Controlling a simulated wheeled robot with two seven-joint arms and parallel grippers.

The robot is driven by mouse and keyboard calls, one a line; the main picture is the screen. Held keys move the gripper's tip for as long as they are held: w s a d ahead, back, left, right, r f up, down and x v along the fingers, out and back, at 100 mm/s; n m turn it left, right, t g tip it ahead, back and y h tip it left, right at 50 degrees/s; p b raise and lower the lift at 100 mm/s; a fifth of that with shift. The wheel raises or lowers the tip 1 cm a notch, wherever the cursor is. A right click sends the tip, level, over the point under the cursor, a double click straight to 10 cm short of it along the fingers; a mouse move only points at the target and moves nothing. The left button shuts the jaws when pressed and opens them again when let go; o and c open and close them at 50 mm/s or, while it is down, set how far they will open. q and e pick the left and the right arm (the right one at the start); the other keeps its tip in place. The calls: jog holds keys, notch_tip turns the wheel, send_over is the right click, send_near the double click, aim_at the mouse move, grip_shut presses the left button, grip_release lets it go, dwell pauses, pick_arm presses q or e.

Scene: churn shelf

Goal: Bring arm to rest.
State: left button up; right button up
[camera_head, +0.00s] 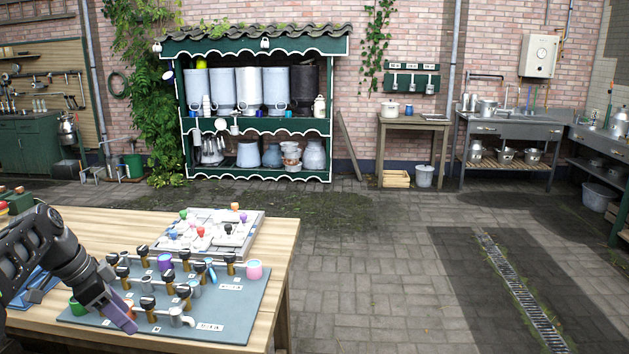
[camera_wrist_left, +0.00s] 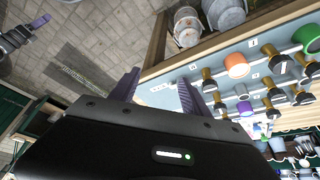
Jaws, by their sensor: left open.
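My left gripper (camera_head: 122,315) reaches in from the left over the front part of a grey-blue board on a wooden table. In the left wrist view its two purple fingers (camera_wrist_left: 158,92) stand apart, and no object shows between them. The board's pale surface (camera_wrist_left: 165,90) lies behind the fingers. Another dark arm end with a purple finger (camera_wrist_left: 38,22) shows at the top left of that view; it looks like my right gripper, and its opening is unclear. It does not show in the head view.
The board (camera_head: 250,300) carries several black-and-gold taps and coloured cups, such as a pink one (camera_head: 254,270). A grey tray (camera_head: 258,222) with small coloured knobs lies behind it. A green shelf (camera_head: 335,160) with churns stands at the wall. The paved floor right of the table is clear.

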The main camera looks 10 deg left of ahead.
pick_arm(q)
jog(key=s+d+f+n, duration=0.1)
jog(key=d+f+n, duration=0.1)
jog(key=d+f, duration=0.65)
jog(key=d+f+n+g, duration=0.15)
jog(key=d+f, duration=0.45)
jog(key=f, duration=0.6)
jog(key=s+d+f+n, duration=0.1)
jog(key=d+f+n, duration=0.1)
jog(key=d+f, duration=0.65)
jog(key=s+d+f+n, duration=0.1)
jog(key=s+d+f, duration=0.3)
jog(key=s, duration=0.4)
jog(key=s+d+f+n, duration=0.2)
jog(key=s+d+f, duration=0.2)
jog(key=s+d, duration=0.2)
jog(key=s+d+f+n+g+h, duration=0.1)
jog(key=s+d+f, duration=0.4)
jog(key=s, duration=0.6)
jog(key=shift+n, duration=0.65)
jog(key=shift+w+d+f, duration=0.1)
jog(key=shift+c, duration=0.3)
